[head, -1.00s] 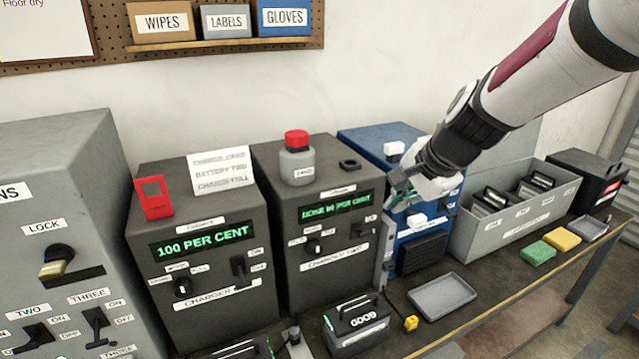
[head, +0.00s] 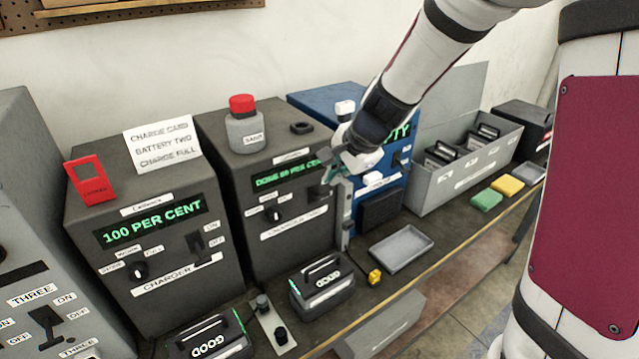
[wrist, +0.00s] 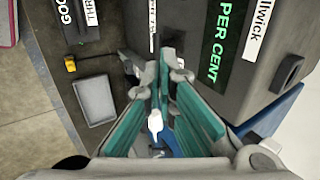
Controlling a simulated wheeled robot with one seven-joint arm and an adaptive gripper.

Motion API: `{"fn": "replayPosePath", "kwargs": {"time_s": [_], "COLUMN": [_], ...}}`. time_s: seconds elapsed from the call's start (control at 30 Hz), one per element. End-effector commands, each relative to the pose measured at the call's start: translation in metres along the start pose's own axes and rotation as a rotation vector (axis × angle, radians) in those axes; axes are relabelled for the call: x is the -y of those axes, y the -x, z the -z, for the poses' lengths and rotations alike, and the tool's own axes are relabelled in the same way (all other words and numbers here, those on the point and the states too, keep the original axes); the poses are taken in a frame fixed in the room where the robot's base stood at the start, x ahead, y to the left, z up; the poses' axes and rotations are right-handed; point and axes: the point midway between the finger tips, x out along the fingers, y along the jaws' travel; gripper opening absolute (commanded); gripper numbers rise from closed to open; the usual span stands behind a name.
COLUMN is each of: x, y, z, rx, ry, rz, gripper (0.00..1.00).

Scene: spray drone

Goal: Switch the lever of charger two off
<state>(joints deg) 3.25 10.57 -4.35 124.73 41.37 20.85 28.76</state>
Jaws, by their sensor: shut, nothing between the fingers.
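Charger two (head: 230,180) is the dark grey box in the middle of the head view, with a green display (head: 285,178) that reads a done message in per cent. Its small dark lever (head: 317,190) is at the right of the front panel, close beside my gripper (head: 333,174); its position is hard to read. My gripper is shut and empty at the right front edge of charger two. In the wrist view the closed fingertips (wrist: 165,72) are in front of the charger's panel, beside the display (wrist: 215,45). I cannot tell whether they touch the lever.
Charger one (head: 155,260) stands to the left, showing 100 PER CENT. A blue box (head: 385,195) stands right of charger two, behind my arm. A grey tray (head: 400,248), a yellow object (head: 374,276) and a battery marked GOOD (head: 322,290) lie in front.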

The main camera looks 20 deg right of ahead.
Motion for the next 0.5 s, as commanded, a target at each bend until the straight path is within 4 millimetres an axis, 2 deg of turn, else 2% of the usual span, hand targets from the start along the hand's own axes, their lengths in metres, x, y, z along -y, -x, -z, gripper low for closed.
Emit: {"fn": "replayPosePath", "kwargs": {"time_s": [0.03, 0.2, 0.3, 0.5], "x": [-0.001, -0.001, -0.001, 0.000], "y": [-0.013, -0.042, -0.054, -0.066], "z": [0.000, 0.001, 0.001, 0.001], "rx": [0.002, 0.001, 0.000, 0.000], "ry": [-0.002, -0.002, -0.001, 0.000], "rz": [-0.004, -0.003, -0.002, 0.000], "gripper": [0.00, 0.00, 0.00, 0.00]}}
